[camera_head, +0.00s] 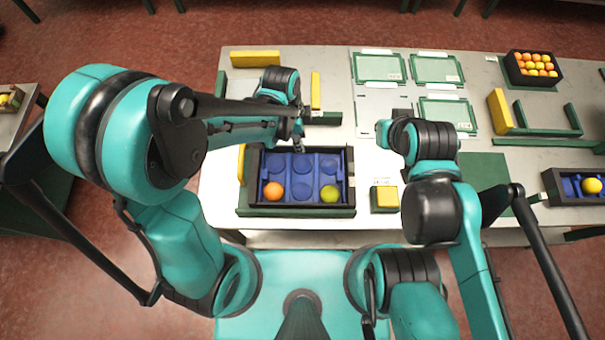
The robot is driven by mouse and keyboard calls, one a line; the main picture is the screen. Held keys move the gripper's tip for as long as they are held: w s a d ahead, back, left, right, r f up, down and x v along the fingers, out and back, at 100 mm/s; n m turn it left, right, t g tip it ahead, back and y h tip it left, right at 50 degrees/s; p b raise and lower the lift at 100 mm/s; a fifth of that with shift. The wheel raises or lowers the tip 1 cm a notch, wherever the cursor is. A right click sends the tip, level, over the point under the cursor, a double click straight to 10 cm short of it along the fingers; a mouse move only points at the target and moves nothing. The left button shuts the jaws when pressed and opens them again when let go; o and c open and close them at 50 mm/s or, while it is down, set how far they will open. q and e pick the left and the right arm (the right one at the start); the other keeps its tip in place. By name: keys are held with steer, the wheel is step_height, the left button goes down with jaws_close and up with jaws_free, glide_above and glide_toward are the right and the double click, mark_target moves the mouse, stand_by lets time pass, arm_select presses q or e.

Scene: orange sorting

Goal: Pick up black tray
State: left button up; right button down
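A black tray (300,212) with a blue insert of round hollows lies on the table in front of me. An orange fruit (273,191) sits in its front left hollow and a green fruit (331,195) in its front right hollow. The other hollows that show are empty.
A yellow block (384,197) stands just right of the tray. Green-framed panels (436,68) lie at the back. A black crate of oranges (517,78) is at the back right. Another black tray (552,188) holds a yellow fruit (591,185) at the right edge.

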arm_select(q)
steer(key=f+b, duration=0.1)
steer(key=f, duration=0.1)
steer(key=d+f, duration=0.1)
steer(key=f, duration=0.2)
steer(key=shift+w+b, duration=0.15)
steer(key=shift+b, duration=0.25)
jaws_close()
